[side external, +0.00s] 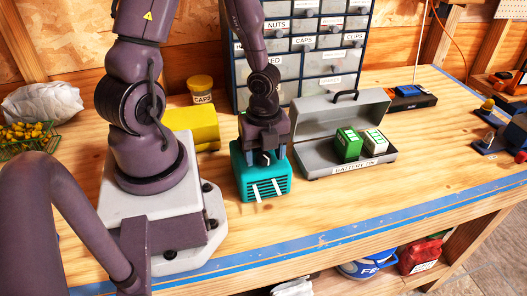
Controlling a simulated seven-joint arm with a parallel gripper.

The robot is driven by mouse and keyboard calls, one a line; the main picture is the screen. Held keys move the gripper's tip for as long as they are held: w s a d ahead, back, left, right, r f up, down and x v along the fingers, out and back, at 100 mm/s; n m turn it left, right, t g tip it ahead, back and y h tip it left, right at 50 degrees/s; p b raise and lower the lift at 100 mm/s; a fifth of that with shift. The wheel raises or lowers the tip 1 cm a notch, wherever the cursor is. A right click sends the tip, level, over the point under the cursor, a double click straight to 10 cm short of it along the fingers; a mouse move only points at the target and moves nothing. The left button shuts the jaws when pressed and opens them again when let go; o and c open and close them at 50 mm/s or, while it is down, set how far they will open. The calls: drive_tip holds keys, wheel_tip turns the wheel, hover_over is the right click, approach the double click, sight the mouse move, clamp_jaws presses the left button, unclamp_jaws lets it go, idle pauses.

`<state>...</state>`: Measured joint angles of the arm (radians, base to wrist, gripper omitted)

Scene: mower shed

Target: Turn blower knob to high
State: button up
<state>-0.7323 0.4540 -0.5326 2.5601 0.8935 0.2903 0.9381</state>
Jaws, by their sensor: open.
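The gripper is open. I cannot tell whether the fingers touch the box or sit around a knob. No knob is visible; the gripper covers much of the box's top.
A grey open battery tin (325,172) with green and white batteries stands close right of the box. A yellow object (190,126) and a yellow-lidded caps jar (202,90) are behind left. A drawer cabinet (300,50) stands behind. The bench front is clear.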

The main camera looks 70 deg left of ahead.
sight(264, 155)
drive_tip(key=c, duration=0.9)
drive_tip(key=shift+n, duration=1.6)
drive_tip(key=shift+c, duration=0.2)
drive_tip(key=o, duration=0.9)
drive_tip(key=shift+o, duration=0.2)
wheel_tip(264, 155, up, 13)
